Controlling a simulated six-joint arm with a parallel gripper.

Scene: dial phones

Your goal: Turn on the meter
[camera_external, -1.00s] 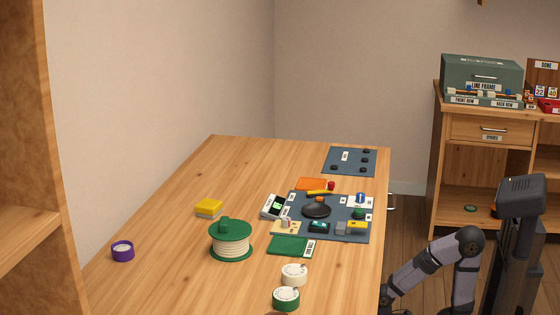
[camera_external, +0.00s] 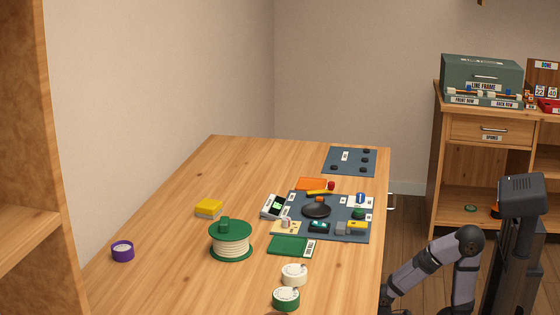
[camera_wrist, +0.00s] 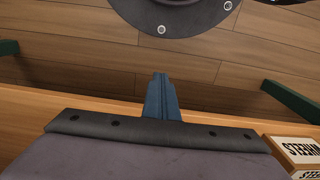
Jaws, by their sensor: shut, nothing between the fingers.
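A pale device with a dark face and a small green patch (camera_external: 274,206), which looks like the meter, lies at the left edge of the dark blue mat on the table. Its switch or dial is too small to make out. My gripper (camera_wrist: 160,80) shows in the wrist view as two narrow blue fingers closed together, with nothing between them. In the external view my arm is at the lower right, beside the table's right edge; its gripper end is hidden there. It is well away from the meter, which does not show in the wrist view.
The dark blue mat (camera_external: 345,233) holds several small parts and a black dish (camera_external: 316,210). A green-and-white spool (camera_external: 231,241), two round tins, a yellow block (camera_external: 209,207) and a purple roll (camera_external: 123,251) stand on the table (camera_external: 170,235). The table's far left is clear.

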